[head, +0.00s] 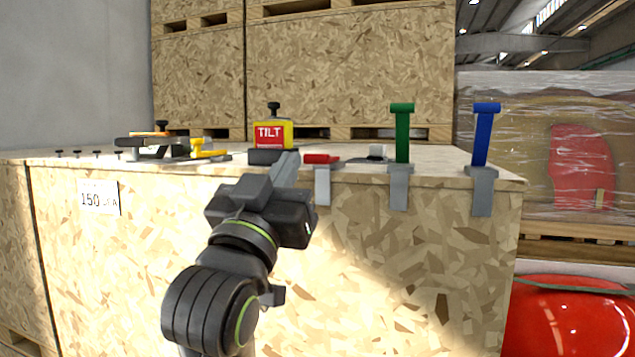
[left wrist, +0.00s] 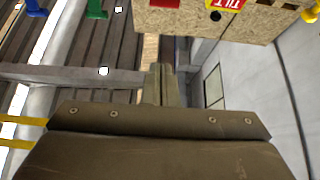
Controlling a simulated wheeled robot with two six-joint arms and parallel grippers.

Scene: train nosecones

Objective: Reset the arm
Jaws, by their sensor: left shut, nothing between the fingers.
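My left arm rises from the bottom of the head view in front of the wooden crate. My left gripper (head: 288,168) is shut and empty, its fingertips pointing up near the crate's top front edge, in front of the yellow and red TILT box (head: 272,134). In the left wrist view the closed fingers (left wrist: 160,84) show in the middle, with nothing between them. I cannot tell whether the fingers touch the crate edge. My right gripper is in neither view.
The crate (head: 420,260) carries a green handle (head: 402,135), a blue handle (head: 484,135), a red piece (head: 321,158) and a yellow piece (head: 207,149). Taller crates (head: 350,75) stand behind. A glossy red object (head: 570,318) is at lower right.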

